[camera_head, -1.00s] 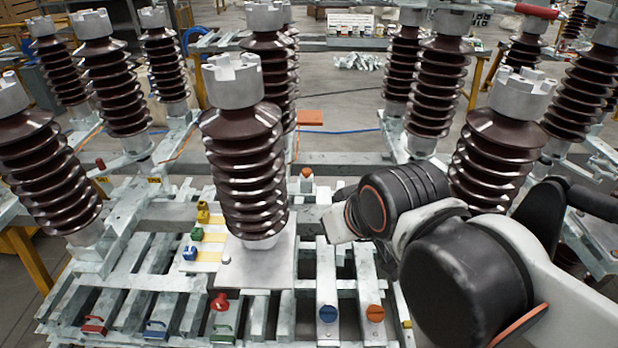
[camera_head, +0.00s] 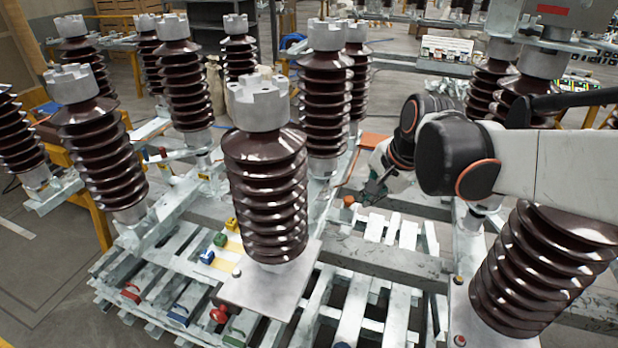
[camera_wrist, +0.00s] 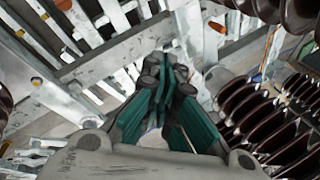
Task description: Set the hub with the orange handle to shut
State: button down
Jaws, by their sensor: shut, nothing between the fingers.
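An orange knob (camera_head: 349,201) sits on the frame behind the nearest large insulator, in the head view. My gripper (camera_head: 372,192) is just right of it there, pointing down and left; I cannot tell whether they touch. In the wrist view my gripper's green fingers (camera_wrist: 168,65) are closed together with nothing between them. I cannot tell which of these is the head view's knob, nor read the handle's setting.
A tall brown insulator (camera_head: 266,195) stands left of my gripper, and another (camera_head: 548,270) at the lower right. Blue (camera_head: 207,257), green (camera_head: 220,240) and yellow (camera_head: 232,224) small blocks sit on the left plate. A red knob (camera_head: 219,314) is at the front.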

jog(key=w+a+f+m+g+y, duration=0.2)
jog(key=w+a+f+m, duration=0.2)
jog(key=w+f+m, duration=0.95)
jog(key=w+a+f+n+b, duration=0.2)
jog(key=w+a+f, duration=0.4)
jog(key=f, duration=0.5)
jog(key=shift+a+b, duration=0.65)
jog(key=shift+b, duration=0.15)
jog(key=shift+a+f+g, duration=0.1)
jog(key=shift+g, duration=0.2)
